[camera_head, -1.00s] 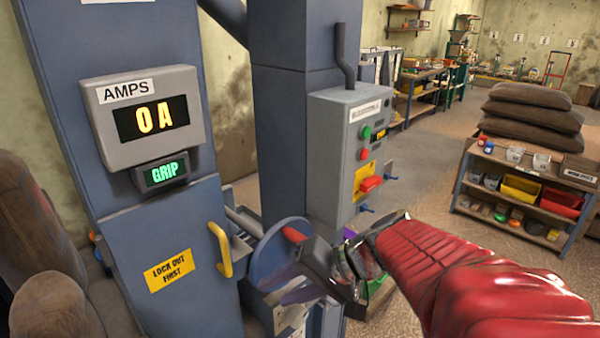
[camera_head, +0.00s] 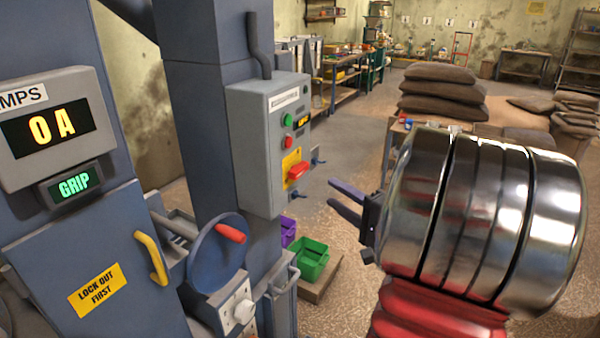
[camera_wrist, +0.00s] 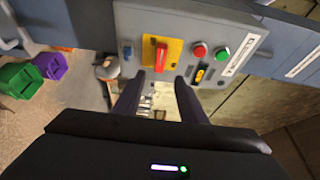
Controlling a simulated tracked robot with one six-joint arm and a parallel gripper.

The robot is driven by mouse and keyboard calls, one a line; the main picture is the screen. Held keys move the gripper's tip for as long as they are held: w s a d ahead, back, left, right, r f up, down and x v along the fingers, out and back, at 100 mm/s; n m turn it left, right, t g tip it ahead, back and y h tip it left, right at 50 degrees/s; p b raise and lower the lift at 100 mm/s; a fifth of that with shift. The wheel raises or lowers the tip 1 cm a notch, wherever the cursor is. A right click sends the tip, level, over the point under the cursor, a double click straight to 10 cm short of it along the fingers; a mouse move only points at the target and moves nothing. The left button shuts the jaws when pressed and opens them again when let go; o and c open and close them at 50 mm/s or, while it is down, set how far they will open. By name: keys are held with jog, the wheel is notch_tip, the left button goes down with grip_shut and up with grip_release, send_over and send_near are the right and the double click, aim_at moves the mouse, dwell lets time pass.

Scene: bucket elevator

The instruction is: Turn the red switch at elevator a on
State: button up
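The red switch (camera_head: 298,171) is a red handle on a yellow plate on the side of the grey control box (camera_head: 258,150) in the head view. In the wrist view the red switch (camera_wrist: 161,57) sits on its yellow plate (camera_wrist: 175,47), ahead of my fingers and between their lines. My gripper (camera_head: 338,194) is open and empty, to the right of the box and slightly lower than the switch, apart from it. In the wrist view my gripper (camera_wrist: 156,82) shows two dark, spread fingers with nothing between them.
Green (camera_head: 288,120) and red (camera_head: 289,139) buttons sit above the switch. A blue wheel with a red handle (camera_head: 230,233), a yellow door handle (camera_head: 151,257) and an AMPS display reading 0 A (camera_head: 48,130) stand left. Green (camera_head: 312,260) and purple bins sit below.

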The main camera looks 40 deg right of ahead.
aim_at(302, 172)
jog(key=shift+w, duration=0.1)
jog(key=w, duration=1.3)
jog(key=shift+w+d, duration=0.25)
jog(key=shift+w, duration=0.1)
jog(key=shift+c, duration=0.3)
